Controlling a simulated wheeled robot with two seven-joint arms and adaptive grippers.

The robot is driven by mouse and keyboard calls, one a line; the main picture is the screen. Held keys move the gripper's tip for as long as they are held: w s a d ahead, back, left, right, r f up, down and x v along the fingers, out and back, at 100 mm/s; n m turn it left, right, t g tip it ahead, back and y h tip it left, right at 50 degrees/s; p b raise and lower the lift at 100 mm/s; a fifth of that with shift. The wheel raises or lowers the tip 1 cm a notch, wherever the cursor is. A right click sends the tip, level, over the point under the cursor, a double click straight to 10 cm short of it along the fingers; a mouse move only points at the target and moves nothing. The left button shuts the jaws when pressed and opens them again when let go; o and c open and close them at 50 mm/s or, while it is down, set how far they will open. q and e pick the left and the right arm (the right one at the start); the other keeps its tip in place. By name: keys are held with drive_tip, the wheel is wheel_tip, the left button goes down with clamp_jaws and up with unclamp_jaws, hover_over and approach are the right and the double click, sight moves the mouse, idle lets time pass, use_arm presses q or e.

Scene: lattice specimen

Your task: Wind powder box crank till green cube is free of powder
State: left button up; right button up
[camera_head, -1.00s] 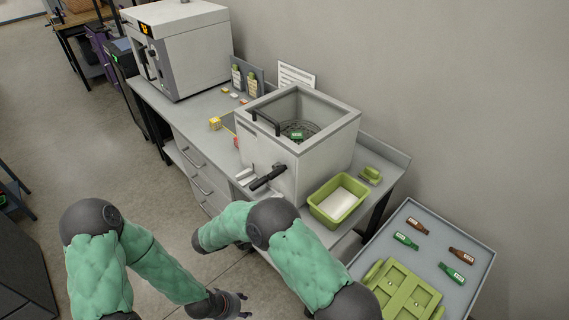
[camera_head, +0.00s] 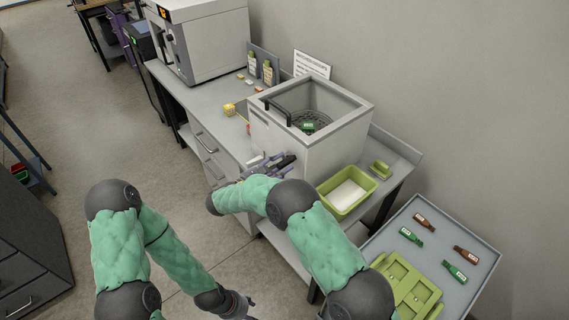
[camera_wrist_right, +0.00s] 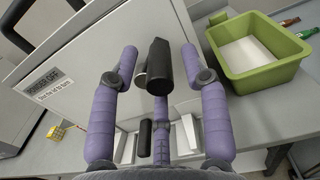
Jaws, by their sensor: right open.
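The powder box (camera_head: 335,150) is a white open-topped box on the bench. The green cube (camera_head: 309,126) sits inside it on a round mesh; I cannot tell how much powder is on it. The black crank handle (camera_wrist_right: 159,66) shows in the right wrist view on the box's front, between the spread fingers of my right gripper (camera_wrist_right: 160,70). My right gripper also shows in the head view (camera_head: 278,163), open at the box front and partly covering the crank. My left gripper (camera_head: 240,306) hangs low over the floor at the bottom, too small to judge.
A green tub (camera_head: 325,193) with white contents stands right of the box, and it also shows in the right wrist view (camera_wrist_right: 237,78). A grey tray table (camera_head: 480,215) with several bottles is at the right. A white machine (camera_head: 215,50) stands at the back left.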

drive_tip(key=shift+x, duration=0.9)
clamp_jaws()
drive_tip(key=m+b, duration=0.1)
drive_tip(key=f+m+b, duration=0.1)
drive_tip(key=b, duration=0.1)
drive_tip(key=f+m+b, duration=0.1)
drive_tip(key=shift+s+d+m+b, duration=0.25)
drive_tip(key=shift+s+m+b, duration=0.15)
drive_tip(key=shift+s+f+m+b, duration=0.1)
drive_tip(key=shift+f+m+b, duration=0.2)
drive_tip(key=shift+m+b, duration=0.55)
drive_tip(key=shift+s+f+m+b, duration=0.1)
drive_tip(key=shift+f+m+b, duration=0.15)
drive_tip(key=shift+m+b, duration=0.55)
